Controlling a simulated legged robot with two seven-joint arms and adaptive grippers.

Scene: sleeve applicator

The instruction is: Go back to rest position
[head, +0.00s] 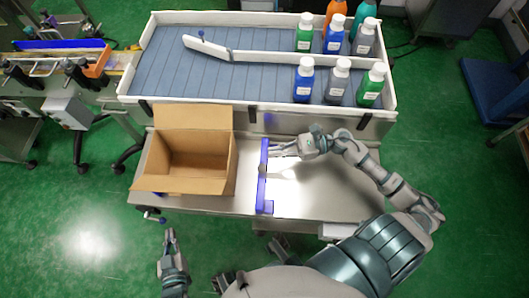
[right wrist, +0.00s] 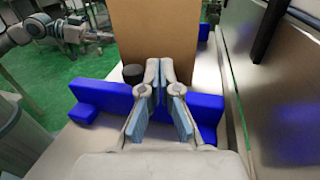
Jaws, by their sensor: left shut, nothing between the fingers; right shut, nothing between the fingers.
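My right gripper (head: 284,151) is shut and empty over the steel table (head: 315,190), beside the blue bracket (head: 262,180). In the right wrist view its fingers (right wrist: 160,75) are together, with the blue bracket (right wrist: 92,92) below them and the cardboard box (right wrist: 155,35) ahead. My left gripper (head: 169,240) is shut and empty, low at the left over the floor in front of the table. The open, empty cardboard box (head: 190,165) stands on the left part of the table.
Behind the table is a conveyor (head: 180,75) with white rails. Several bottles, such as a blue one (head: 303,80), stand on its right side. A side machine (head: 65,75) stands at the left. The table right of the bracket is clear except for my right arm.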

